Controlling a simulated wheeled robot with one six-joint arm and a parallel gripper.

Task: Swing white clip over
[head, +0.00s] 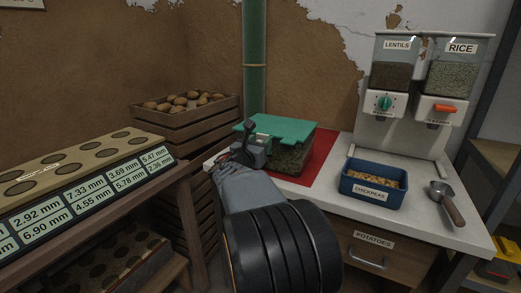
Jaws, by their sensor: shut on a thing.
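A clear box (291,158) filled with greenish grain stands on a red mat (318,165) on the white counter. Its green lid (290,130) lies across the top. My gripper (248,137) is at the left near edge of the lid, with a dark finger rising beside it. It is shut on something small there. My gripper and wrist cover the near left side of the box, and I cannot make out the white clip or how it lies.
A blue chickpeas tub (373,196) and a metal scoop (441,198) are on the counter to the right. The lentils and rice dispenser (412,85) stands behind them. A green pipe (254,60) rises behind the box. A potato crate (190,120) and a labelled rack (85,180) are left.

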